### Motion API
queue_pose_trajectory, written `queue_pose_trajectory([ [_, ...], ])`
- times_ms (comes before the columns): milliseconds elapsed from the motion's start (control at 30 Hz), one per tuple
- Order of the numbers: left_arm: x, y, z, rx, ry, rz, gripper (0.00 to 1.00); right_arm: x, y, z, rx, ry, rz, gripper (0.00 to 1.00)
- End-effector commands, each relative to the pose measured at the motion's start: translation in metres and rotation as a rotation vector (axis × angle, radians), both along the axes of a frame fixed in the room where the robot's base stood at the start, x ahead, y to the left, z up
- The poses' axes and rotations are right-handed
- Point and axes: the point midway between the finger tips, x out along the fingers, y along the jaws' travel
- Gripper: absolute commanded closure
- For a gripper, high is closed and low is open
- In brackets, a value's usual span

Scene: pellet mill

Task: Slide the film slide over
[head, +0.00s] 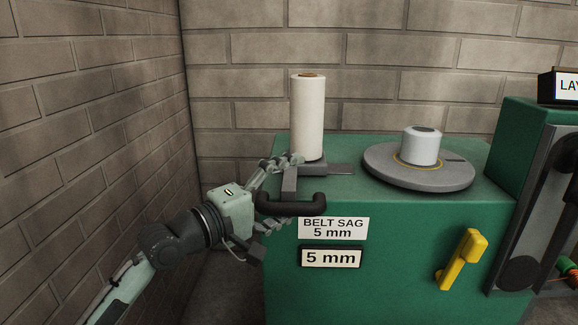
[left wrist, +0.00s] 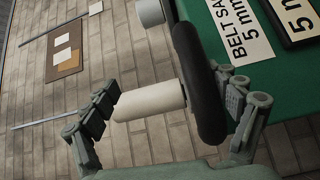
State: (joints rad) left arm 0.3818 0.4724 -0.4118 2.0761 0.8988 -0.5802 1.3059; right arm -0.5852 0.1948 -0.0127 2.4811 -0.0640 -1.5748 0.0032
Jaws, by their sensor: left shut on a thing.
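The film slide carries an upright white film roll (head: 308,117) on a grey carriage (head: 312,168) at the left end of the green machine's top. A grey arm runs down from it to a dark handle (head: 306,208) at the machine's front edge. My left gripper (head: 285,192) has one finger above and one below the handle and is shut on it. In the left wrist view the handle (left wrist: 203,85) stands between the fingers, with the film roll (left wrist: 150,102) behind it. Exact finger contact is hard to see. My right gripper is out of view.
A grey turntable (head: 418,167) with a white spool (head: 421,146) stands to the right on the green machine (head: 390,235). A brick wall stands close at left.

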Motion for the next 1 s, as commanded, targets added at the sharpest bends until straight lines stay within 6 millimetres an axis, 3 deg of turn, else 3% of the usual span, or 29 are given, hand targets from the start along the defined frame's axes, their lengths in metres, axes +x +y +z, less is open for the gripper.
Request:
queue_pose_trajectory([
  [33,-0.006,0.004,0.025,-0.026,-0.046,-0.001,0.37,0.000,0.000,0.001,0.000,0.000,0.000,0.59],
  [333,-0.021,0.018,0.021,-0.028,-0.045,-0.003,0.48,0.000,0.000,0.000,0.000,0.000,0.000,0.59],
  [833,-0.045,0.042,0.014,-0.026,-0.045,-0.003,0.49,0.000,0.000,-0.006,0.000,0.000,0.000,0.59],
  [900,-0.048,0.046,0.013,-0.025,-0.044,-0.001,0.57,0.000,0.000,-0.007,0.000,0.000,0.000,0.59],
  [1000,-0.053,0.051,0.009,-0.023,-0.039,-0.002,0.57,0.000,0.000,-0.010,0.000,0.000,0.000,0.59],
])
